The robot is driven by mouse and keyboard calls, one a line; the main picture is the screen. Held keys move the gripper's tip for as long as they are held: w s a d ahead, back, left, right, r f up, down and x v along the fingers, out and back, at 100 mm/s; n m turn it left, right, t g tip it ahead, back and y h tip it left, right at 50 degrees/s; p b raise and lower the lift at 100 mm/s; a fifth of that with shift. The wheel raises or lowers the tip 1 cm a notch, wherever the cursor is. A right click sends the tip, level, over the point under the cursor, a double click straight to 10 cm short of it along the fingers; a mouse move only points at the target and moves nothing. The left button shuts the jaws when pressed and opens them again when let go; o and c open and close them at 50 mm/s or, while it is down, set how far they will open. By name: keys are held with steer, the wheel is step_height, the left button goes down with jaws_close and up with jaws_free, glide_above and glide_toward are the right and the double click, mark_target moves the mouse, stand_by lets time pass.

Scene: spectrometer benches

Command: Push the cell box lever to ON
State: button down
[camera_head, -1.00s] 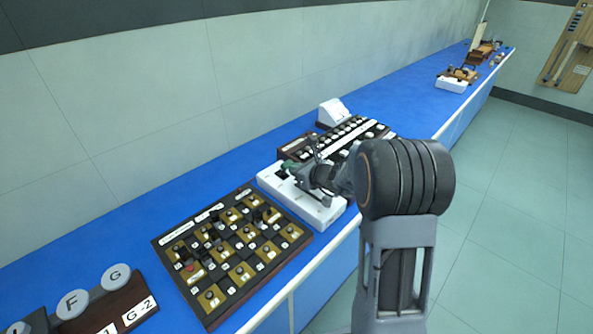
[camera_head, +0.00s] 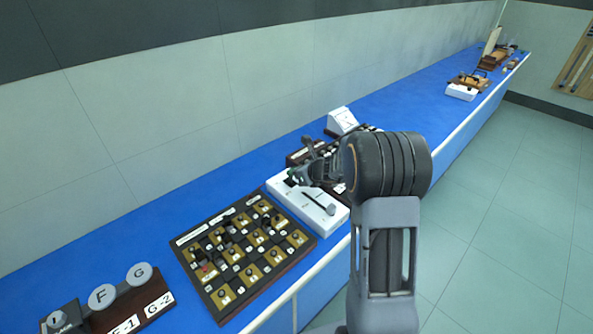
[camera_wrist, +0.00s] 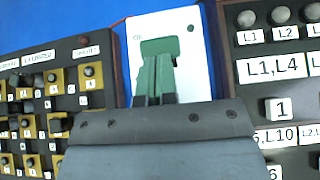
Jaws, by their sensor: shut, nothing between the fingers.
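The white cell box (camera_head: 283,194) stands on the blue bench. Its lever, with a grey knob (camera_head: 331,209), lies over the top toward the front edge. My gripper (camera_head: 299,176) is shut and empty, over the back part of the box, behind the lever knob. The lever is not visible in the wrist view; the gripper body covers the front of the box.
A plug board (camera_head: 250,255) stands close on the left, and a key panel (camera_wrist: 283,70) close on the right. A white meter (camera_head: 342,120) stands behind. Discs marked F and G (camera_head: 138,273) are at the bottom left.

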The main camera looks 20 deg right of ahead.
steer(key=shift+w+a+r, duration=0.2)
steer(key=shift+w+a, duration=0.2)
steer(key=shift+w, duration=0.4)
steer(key=shift+w+a+r, duration=0.25)
steer(key=shift+w+a, duration=0.1)
steer(key=shift+w, duration=0.45)
steer(key=shift+w+a+r, duration=0.2)
steer(key=shift+w+a, duration=0.2)
steer(key=shift+w, duration=0.4)
steer(key=shift+w, duration=0.1)
steer(key=s+d+r+p, duration=0.1)
steer(key=s+r+p, duration=0.2)
steer(key=r+p, duration=0.4)
step_height(320, 180, up, 2)
steer(key=shift+d+r, duration=0.15)
steer(key=shift+d, duration=0.05)
